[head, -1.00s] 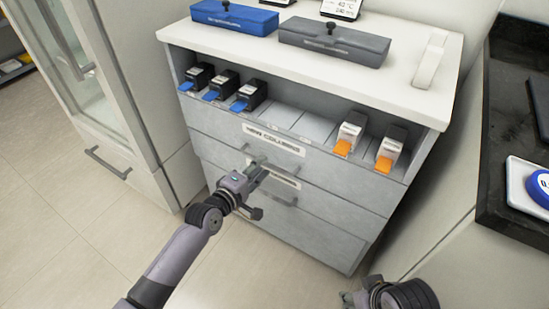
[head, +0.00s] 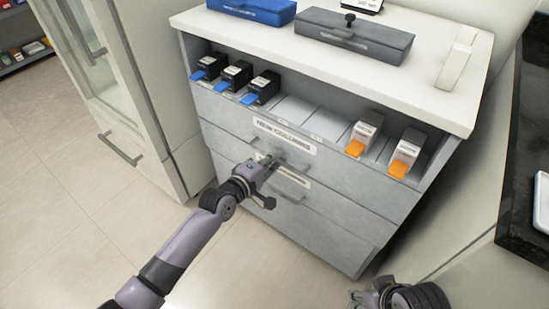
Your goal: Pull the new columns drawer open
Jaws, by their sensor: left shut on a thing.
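The drawer front looks about flush with the cabinet; I cannot tell a small gap. My right gripper (head: 368,298) is low at the bottom edge, away from the cabinet, and its fingers are too unclear to read.
A lower drawer (head: 310,225) sits beneath. The open shelf above holds black boxes with blue tabs (head: 236,75) and white boxes with orange tabs (head: 366,132). Blue (head: 252,8) and grey (head: 352,38) cases lie on top. A glass-door cabinet (head: 120,110) stands left; floor ahead is clear.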

